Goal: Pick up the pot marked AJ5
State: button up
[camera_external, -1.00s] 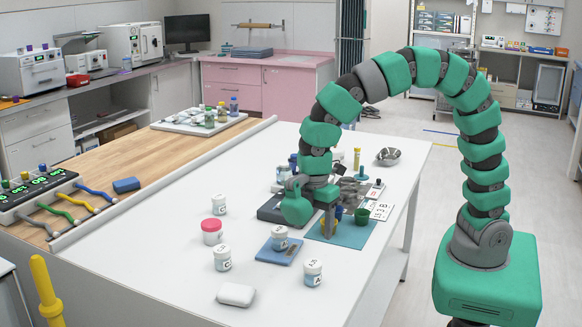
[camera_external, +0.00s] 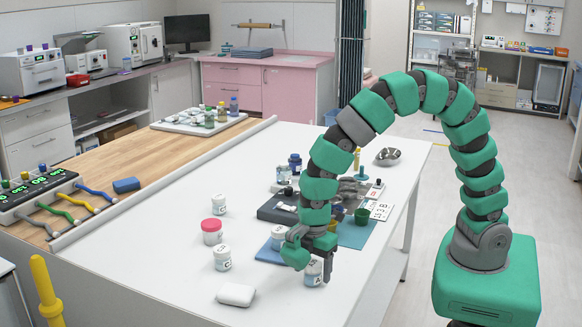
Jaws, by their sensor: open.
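A small white lidded pot (camera_external: 313,274) stands on the white table near its front edge. Its label is partly covered by my gripper and too small to read fully; an A shows in the earlier frame. My gripper (camera_external: 314,266) is open and low, pointing down right at this pot. One dark finger is to the pot's right and the green housing overlaps its upper left. I cannot tell whether the fingers touch it. Similar white pots stand at the left (camera_external: 219,204), at the front left (camera_external: 222,258) and on a blue mat (camera_external: 278,237).
A red-lidded jar (camera_external: 212,232) and a white soap-like block (camera_external: 236,295) are to the left. The table's left middle is clear.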

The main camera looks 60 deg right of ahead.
jog(key=shift+f, duration=0.6)
jog(key=c, duration=1.1)
jog(key=shift+o, duration=0.2)
jog(key=shift+r, duration=0.25)
